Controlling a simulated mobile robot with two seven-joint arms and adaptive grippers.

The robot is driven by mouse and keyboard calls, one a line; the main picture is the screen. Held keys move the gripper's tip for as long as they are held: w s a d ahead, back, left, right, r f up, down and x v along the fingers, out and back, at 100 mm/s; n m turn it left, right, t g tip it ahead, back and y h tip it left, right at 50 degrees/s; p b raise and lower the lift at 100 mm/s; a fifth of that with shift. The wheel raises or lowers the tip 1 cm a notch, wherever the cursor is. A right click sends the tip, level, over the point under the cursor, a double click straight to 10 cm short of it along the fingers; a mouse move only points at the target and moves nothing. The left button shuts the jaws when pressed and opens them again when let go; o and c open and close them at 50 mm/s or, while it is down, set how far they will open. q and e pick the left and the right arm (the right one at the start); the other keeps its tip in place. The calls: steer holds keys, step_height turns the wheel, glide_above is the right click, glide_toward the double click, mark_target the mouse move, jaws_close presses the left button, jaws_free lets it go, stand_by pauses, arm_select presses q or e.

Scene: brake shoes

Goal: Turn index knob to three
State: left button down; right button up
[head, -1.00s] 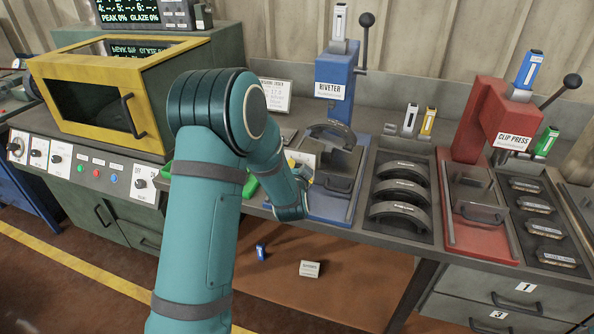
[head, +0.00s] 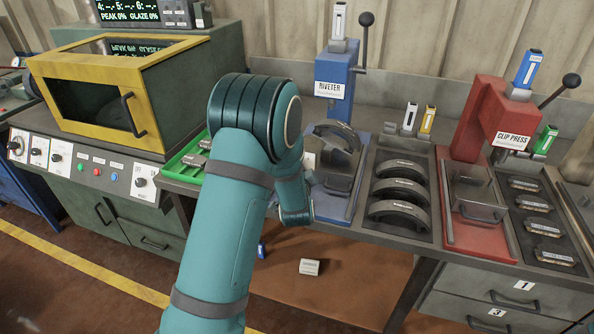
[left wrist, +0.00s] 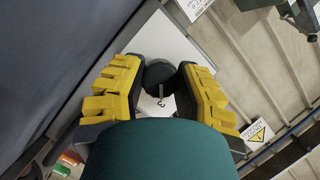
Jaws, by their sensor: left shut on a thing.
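The black round index knob (left wrist: 160,73) sits on a white plate (left wrist: 158,38) in the left wrist view. A numeral 3 is printed on the plate just below the knob, with a short pale mark between them. My left gripper (left wrist: 161,76) has its yellow-padded fingers on either side of the knob and is shut on it. In the head view my teal left arm hides the gripper and the knob. My right gripper is not in view.
The blue riveter (head: 338,75) stands behind my arm. A tray of curved brake shoes (head: 428,233) and the red clip press (head: 480,120) are to its right. A green tray (head: 172,168) and the yellow-framed oven (head: 45,68) are to the left. A small box (head: 310,267) lies below the bench.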

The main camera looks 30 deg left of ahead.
arm_select(q)
steer(key=shift+a, duration=0.1)
steer(key=c, duration=0.6)
jaws_free()
steer(key=v, duration=1.2)
